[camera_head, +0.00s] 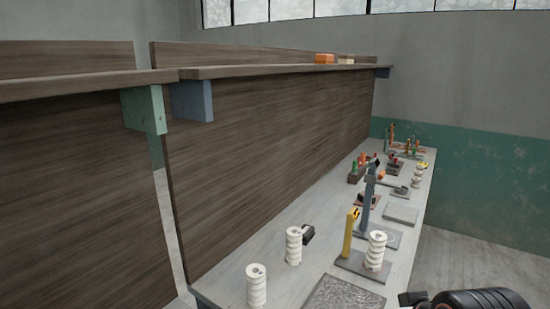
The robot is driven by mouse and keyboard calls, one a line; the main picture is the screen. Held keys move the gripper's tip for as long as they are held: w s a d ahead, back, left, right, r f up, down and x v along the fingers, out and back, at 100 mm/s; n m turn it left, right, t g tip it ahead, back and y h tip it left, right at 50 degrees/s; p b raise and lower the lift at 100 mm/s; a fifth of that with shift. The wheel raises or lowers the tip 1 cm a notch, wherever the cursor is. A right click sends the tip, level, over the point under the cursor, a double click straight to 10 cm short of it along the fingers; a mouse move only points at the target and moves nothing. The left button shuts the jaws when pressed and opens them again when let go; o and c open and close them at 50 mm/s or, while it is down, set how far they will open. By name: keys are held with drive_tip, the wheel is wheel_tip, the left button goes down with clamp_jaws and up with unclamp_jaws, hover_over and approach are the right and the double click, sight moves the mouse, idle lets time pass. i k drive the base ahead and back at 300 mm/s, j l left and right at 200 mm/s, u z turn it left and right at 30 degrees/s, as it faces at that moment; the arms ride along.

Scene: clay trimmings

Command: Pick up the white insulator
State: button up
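Several white ribbed insulators stand upright on the grey bench. One insulator (257,286) is at the near left of the bench top. A second insulator (293,246) stands a little behind it, beside a small black object. A third insulator (376,251) stands by a yellow post, on or beside a grey base plate. Another pale ribbed piece (418,178) shows farther back, near the right edge. I cannot tell which one the task means. My gripper's fingers are not visible.
The grey bench (253,256) runs away along a dark wooden panel (270,150) with a shelf above. A rough grey slab (344,293) lies at the near edge. A yellow post (349,232) and blue post (368,203) rise mid-bench. Floor is clear on the right.

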sight(374, 260)
drive_tip(key=i+l+u, duration=0.2)
drive_tip(key=l, duration=0.4)
drive_tip(key=k+l+u, duration=0.15)
drive_tip(key=l, duration=0.5)
drive_tip(key=l+z, duration=0.1)
drive_tip(key=l, duration=0.25)
drive_tip(key=i+j+u, duration=0.1)
drive_tip(key=j, duration=0.25)
